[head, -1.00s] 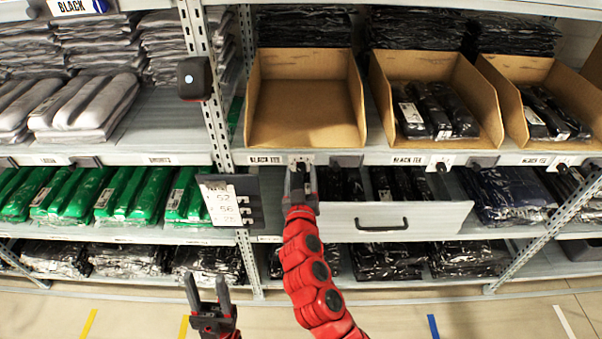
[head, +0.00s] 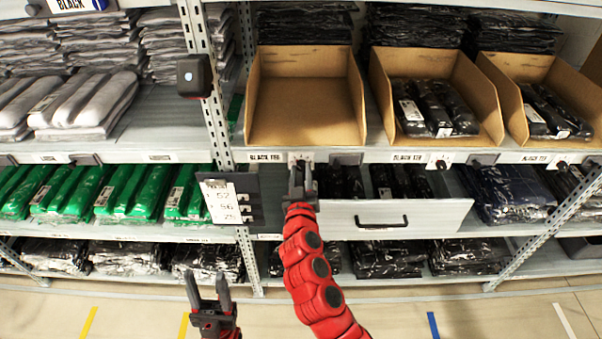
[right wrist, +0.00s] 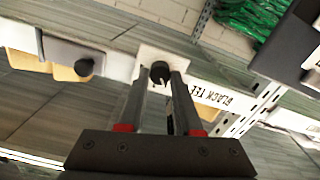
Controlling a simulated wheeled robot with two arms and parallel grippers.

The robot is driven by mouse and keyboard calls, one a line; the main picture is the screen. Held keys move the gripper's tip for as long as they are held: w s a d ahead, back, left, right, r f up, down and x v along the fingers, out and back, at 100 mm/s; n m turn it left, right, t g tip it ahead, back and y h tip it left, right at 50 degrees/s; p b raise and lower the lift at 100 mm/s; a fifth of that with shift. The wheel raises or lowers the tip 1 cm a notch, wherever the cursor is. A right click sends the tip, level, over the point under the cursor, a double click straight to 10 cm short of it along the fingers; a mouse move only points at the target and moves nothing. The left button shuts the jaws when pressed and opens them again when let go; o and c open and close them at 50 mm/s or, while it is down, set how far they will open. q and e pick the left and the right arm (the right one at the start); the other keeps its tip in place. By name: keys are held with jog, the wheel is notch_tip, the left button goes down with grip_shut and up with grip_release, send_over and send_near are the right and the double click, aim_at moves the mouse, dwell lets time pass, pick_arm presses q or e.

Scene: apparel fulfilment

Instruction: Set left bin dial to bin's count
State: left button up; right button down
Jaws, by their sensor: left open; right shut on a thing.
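The left bin (head: 305,112) is an open cardboard bin on the middle shelf, and it looks empty. Its dial is a small black knob (right wrist: 160,72) on a white plate on the shelf edge below it, beside a "BLACK TEE" label (head: 267,157). My right gripper (head: 302,172) is at this plate, with its fingers shut on the knob; in the head view it largely hides the knob. The dial's marks are too small to read. My left gripper (head: 208,292) is open and empty, low in front of the bottom shelf.
Two more cardboard bins (head: 490,100) (head: 592,140) hold black packets, with dials (head: 440,161) (head: 563,164) below them. A grey drawer front (head: 440,217) stands out right of my right gripper. A number card (head: 222,200) hangs left. The floor in front is clear.

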jog(key=n+b, duration=0.1)
jog(key=n, duration=0.2)
jog(key=shift+n, duration=0.4)
jog(key=shift+n+b, duration=0.35)
jog(key=shift+n, duration=1.65)
jog(key=c, duration=0.6)
grip_release()
jog(key=shift+s, duration=0.1)
